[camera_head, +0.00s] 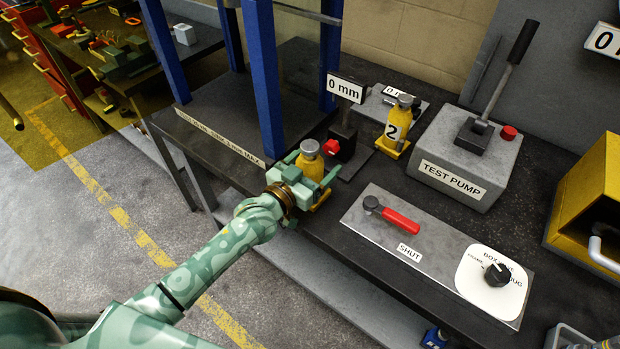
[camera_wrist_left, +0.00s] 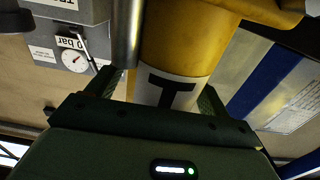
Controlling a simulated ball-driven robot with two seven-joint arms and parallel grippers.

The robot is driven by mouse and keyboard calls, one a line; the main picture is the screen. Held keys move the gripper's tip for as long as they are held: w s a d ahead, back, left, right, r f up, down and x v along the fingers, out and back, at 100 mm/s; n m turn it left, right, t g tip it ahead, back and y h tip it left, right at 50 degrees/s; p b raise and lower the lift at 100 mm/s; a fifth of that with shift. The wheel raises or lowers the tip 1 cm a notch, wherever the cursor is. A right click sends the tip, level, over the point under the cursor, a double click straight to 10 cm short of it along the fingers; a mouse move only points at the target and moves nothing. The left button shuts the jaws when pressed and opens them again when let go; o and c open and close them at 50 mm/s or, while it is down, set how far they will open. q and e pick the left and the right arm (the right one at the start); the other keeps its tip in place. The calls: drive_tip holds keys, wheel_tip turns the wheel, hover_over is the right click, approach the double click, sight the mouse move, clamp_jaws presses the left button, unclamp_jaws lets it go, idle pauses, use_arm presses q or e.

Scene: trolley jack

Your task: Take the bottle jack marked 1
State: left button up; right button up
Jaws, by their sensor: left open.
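A yellow bottle jack (camera_head: 312,163) with a grey top stands near the front edge of the dark bench. In the left wrist view the jack (camera_wrist_left: 195,40) fills the upper middle, and its white label carries a black mark that reads as an upside-down 1. My left gripper (camera_head: 308,176) is open, with its green fingers on either side of the jack's body. Whether the fingers touch it I cannot tell. The jack's lower front is partly hidden by my gripper. My right gripper is not in view.
A second yellow jack marked 2 (camera_head: 396,128) stands behind to the right. A 0 mm sign (camera_head: 346,89) and red knob are close by. Blue posts (camera_head: 264,80) rise at left. The test pump (camera_head: 470,150) and a plate with a red-handled lever (camera_head: 400,220) lie right.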

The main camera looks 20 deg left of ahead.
use_arm(q)
clamp_jaws()
drive_tip(key=shift+w+r, duration=0.1)
drive_tip(key=shift+r, duration=0.2)
